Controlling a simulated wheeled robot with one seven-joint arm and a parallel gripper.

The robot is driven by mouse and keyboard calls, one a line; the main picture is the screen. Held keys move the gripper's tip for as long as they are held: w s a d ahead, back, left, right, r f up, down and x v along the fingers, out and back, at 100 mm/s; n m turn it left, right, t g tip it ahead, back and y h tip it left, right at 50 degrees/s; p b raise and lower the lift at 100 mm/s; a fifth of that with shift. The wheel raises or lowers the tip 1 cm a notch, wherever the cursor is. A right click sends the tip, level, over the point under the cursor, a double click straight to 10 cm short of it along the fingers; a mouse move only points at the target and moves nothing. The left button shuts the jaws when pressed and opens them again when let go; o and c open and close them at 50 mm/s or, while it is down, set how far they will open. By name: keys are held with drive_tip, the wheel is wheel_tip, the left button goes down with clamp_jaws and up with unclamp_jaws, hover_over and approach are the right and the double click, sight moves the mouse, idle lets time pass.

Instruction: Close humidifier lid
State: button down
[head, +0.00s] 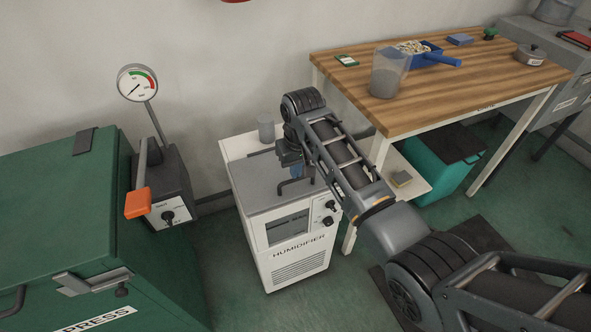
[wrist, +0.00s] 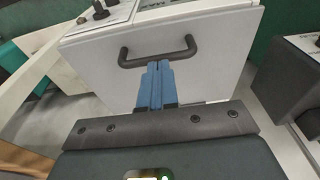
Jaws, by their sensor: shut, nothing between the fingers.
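The white humidifier (head: 298,270) stands on the floor in the middle of the head view. Its grey lid (head: 258,193) lies over the top and looks about flat; I cannot tell whether it is fully seated. The dark lid handle (head: 294,184) also shows in the wrist view (wrist: 124,57), where the lid (wrist: 215,70) fills much of the picture. My gripper (head: 297,173) is above the lid near the handle. In the wrist view, the blue fingers of my gripper (wrist: 156,66) are together and empty, with their tips just short of the handle bar. Contact cannot be told.
A green press (head: 60,210) with an orange-tipped lever (head: 137,203) stands to the left. A wooden table (head: 460,90) with a clear container (head: 388,75) stands at the right. A grey cup (head: 265,130) sits behind the lid. Floor is free between press and humidifier.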

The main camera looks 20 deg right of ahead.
drive_tip(key=shift+w+f, duration=0.1)
drive_tip(key=shift+f, duration=0.55)
drive_tip(key=shift+f, duration=0.6)
drive_tip(key=shift+s+f, duration=0.35)
drive_tip(key=shift+s, duration=0.1)
